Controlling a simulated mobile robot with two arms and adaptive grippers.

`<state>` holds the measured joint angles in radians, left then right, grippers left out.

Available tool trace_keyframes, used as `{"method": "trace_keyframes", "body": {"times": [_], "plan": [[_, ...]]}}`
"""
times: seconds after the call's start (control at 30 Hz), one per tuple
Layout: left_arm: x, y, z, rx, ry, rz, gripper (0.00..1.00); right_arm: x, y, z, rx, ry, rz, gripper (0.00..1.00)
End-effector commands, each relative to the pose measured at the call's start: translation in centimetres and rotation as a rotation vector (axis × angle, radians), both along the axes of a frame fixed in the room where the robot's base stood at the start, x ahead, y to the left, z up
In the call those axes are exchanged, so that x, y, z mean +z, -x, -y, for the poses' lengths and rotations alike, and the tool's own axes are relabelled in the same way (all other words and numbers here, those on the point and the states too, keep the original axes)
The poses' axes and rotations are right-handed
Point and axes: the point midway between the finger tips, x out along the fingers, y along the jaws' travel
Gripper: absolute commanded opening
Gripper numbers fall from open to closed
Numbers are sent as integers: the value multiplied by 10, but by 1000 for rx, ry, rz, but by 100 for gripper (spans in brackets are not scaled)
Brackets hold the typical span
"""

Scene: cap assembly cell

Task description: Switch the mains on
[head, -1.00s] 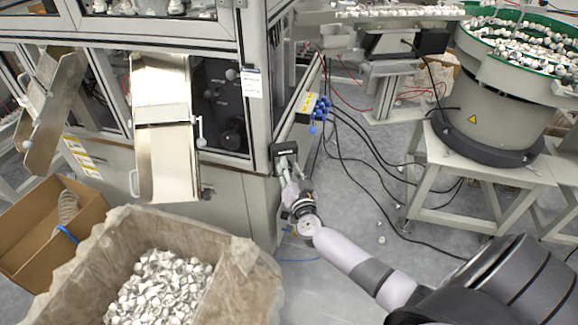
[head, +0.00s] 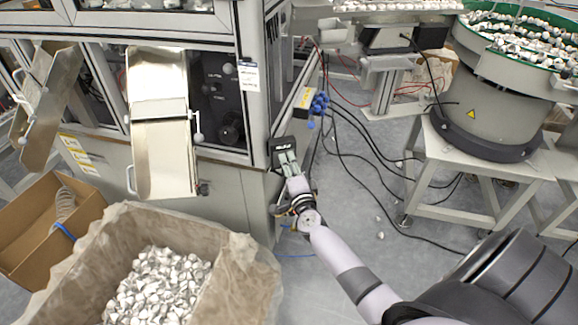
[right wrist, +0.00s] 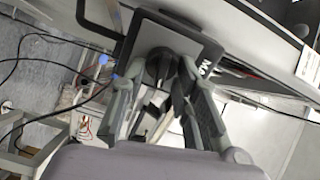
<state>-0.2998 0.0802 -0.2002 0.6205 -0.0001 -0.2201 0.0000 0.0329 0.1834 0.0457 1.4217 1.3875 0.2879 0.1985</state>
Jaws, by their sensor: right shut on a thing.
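The mains switch is a dark box (head: 283,144) on the corner post of the machine cabinet, with a black rotary knob that shows in the right wrist view (right wrist: 160,66). My right gripper (head: 287,160) reaches up to the front of this box. In the right wrist view its two grey fingers (right wrist: 160,82) stand on either side of the knob and are shut on it. The fingers partly hide the knob, so I cannot read its position. My left gripper is in neither view.
Blue connectors (head: 319,104) with hanging black cables are right of the switch. A lined bin of white caps (head: 240,262) stands in front of the cabinet, beside a cardboard box (head: 25,225). A bowl feeder (head: 490,95) stands at right. Floor between is mostly clear.

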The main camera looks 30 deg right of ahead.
Motion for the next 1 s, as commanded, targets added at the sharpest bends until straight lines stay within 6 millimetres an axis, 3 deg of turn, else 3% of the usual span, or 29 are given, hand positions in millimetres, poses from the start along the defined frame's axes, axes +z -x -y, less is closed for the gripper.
{"method": "trace_keyframes", "body": {"times": [0.4,0.93,0.97,1.0], "plan": [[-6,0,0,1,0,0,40,-3,1,0,-1,-167,57,0],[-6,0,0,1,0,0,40,-3,1,0,-2,-189,64,0],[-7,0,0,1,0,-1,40,-3,1,0,-2,-189,64,29],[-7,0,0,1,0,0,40,-3,1,0,-2,-189,64,32]]}}
